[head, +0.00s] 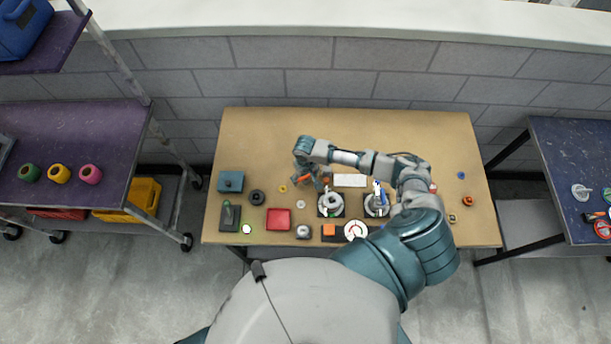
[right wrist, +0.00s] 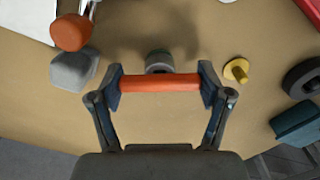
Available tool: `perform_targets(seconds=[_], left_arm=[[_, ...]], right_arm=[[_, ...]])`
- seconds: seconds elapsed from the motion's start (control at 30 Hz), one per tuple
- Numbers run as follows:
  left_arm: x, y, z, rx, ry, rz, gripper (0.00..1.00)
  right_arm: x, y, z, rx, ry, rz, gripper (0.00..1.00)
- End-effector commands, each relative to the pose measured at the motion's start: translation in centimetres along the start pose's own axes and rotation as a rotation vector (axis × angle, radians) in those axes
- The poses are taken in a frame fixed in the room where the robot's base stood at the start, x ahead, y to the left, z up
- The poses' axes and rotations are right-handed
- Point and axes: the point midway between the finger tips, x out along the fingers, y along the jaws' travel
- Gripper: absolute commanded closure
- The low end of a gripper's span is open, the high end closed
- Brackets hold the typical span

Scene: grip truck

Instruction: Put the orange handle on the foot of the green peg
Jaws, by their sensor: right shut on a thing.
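My right gripper (head: 308,174) is over the table, left of its middle. In the right wrist view, it (right wrist: 160,84) is shut on the orange handle (right wrist: 158,82), which lies crosswise between the two finger pads. In the head view the handle is small and partly covered by the gripper. A small green upright part, which looks like the green peg (head: 227,204), stands on a dark block (head: 230,221) at the table's front left, away from the gripper. Its foot is too small to make out. My left gripper is not in view.
The wooden table (head: 380,122) is clear toward the back.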

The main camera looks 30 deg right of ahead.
Motion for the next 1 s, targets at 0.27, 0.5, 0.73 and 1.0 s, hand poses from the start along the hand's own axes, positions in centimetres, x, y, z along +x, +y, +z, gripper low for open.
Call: perform_targets(seconds=[0.27,0.5,0.73,1.0], left_arm=[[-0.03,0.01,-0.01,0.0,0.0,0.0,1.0],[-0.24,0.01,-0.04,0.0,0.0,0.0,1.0],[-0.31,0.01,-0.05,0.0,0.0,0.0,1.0],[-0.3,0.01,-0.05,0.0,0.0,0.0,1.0]], right_arm=[[0.01,0.0,0.0,0.0,0.0,0.0,0.6],[0.21,0.0,0.0,-0.001,0.0,0.0,0.6],[0.41,0.01,-0.01,-0.001,0.0,0.001,0.0],[0.41,0.01,-0.01,-0.001,0.0,0.0,0.0]])
